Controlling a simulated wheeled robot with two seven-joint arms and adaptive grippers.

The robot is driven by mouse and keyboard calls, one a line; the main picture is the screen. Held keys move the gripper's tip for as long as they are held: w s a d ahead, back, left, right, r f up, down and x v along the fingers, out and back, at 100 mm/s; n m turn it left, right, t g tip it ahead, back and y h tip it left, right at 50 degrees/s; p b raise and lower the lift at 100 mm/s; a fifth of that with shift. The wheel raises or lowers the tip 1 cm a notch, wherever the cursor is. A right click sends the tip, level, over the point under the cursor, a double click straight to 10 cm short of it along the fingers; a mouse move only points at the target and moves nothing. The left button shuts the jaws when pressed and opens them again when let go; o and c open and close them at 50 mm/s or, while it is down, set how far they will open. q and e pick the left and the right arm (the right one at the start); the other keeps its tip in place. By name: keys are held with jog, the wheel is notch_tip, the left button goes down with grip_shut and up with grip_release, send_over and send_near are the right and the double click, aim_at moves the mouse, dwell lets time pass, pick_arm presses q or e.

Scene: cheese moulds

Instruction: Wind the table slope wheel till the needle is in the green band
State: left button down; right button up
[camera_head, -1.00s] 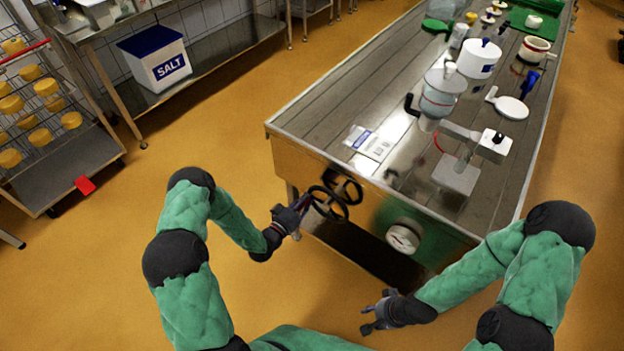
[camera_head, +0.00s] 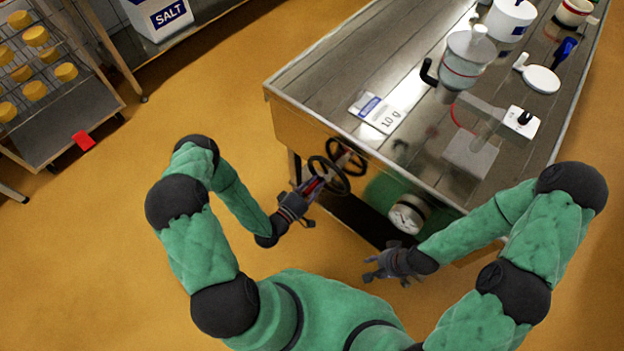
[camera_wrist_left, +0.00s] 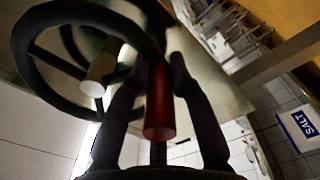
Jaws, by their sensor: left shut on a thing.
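Two black spoked handwheels are on the end of the steel table; the front wheel (camera_head: 328,175) stands in front of the rear wheel (camera_head: 349,157). My left gripper (camera_head: 312,188) is at the front wheel's rim, shut on its red handle. The left wrist view shows the red handle (camera_wrist_left: 160,105) between the fingers, beside the black rim (camera_wrist_left: 90,18). My right gripper (camera_head: 376,267) is open and empty below the gauge.
The table top (camera_head: 330,80) carries a card marked 10 g (camera_head: 377,112), a clear vessel (camera_head: 466,60), a small stand (camera_head: 471,152) and a white ladle (camera_head: 541,78). A cheese rack (camera_head: 60,120) is at left.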

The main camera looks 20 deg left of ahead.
pick_arm(q)
jog(key=shift+s+d+f+n, duration=0.15)
jog(key=shift+d+n, duration=0.1)
jog(key=shift+n, duration=0.25)
jog(key=shift+s+d+f+n, duration=0.1)
jog(key=shift+d+n, duration=0.15)
jog(key=shift+n, duration=0.25)
jog(key=c, duration=1.1)
grip_release()
jog(key=shift+s, duration=0.1)
jog(key=shift+v, duration=5.85)
